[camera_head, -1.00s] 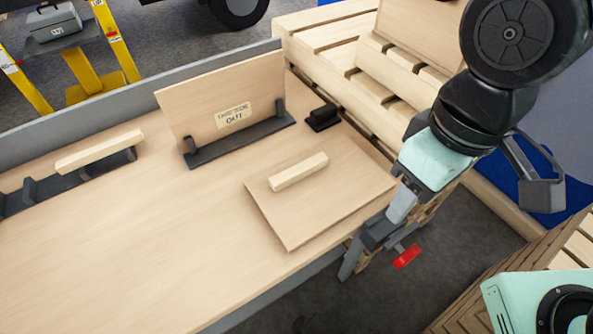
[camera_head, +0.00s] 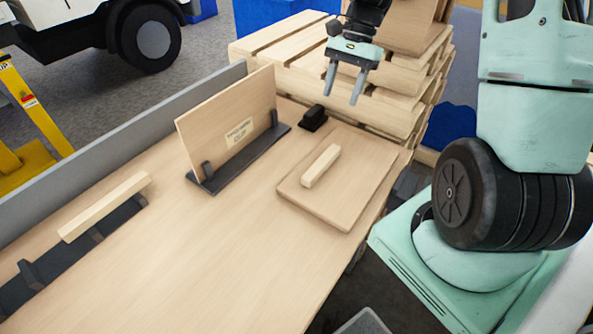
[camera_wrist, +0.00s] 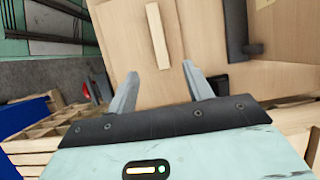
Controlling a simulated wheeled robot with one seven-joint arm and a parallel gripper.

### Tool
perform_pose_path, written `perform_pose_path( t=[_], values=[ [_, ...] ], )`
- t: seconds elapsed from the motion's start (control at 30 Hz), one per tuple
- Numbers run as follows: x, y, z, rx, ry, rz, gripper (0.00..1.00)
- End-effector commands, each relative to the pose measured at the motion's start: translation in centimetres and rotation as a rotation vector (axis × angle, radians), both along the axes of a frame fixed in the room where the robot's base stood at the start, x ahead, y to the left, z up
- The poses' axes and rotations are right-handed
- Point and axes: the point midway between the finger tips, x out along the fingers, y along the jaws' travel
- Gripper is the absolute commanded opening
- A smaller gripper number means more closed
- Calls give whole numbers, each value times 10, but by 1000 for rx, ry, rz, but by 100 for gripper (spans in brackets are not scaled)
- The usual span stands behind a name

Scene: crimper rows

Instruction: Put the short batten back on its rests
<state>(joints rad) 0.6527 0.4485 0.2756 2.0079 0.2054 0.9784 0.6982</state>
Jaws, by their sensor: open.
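A short pale wood batten (camera_head: 320,166) lies flat on a thin square board (camera_head: 345,205) at the right end of the bench. In the wrist view the batten (camera_wrist: 158,36) lies ahead of my fingers, on the board (camera_wrist: 118,45). A longer-looking batten (camera_head: 104,206) sits on the dark rests (camera_head: 45,275) at the bench's left, covering part of them; bare rests show nearer the front. My gripper (camera_head: 343,92) is open and empty, pointing down, high beyond the far side of the board and apart from the batten.
An upright labelled panel (camera_head: 228,122) stands in a dark holder (camera_head: 240,160) mid-bench. A small black block (camera_head: 313,118) sits behind the board. Slatted pallets (camera_head: 385,105) are stacked beyond the bench. A grey rail (camera_head: 120,150) edges the back. The bench front is clear.

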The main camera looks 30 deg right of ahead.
Motion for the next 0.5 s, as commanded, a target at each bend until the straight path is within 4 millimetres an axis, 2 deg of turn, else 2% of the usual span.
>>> perform_pose_path(
  t=[0.17,0.5],
  values=[
    [-5,10,-25,3,5,-2,51],
    [-14,36,-88,5,5,2,51]
  ],
)
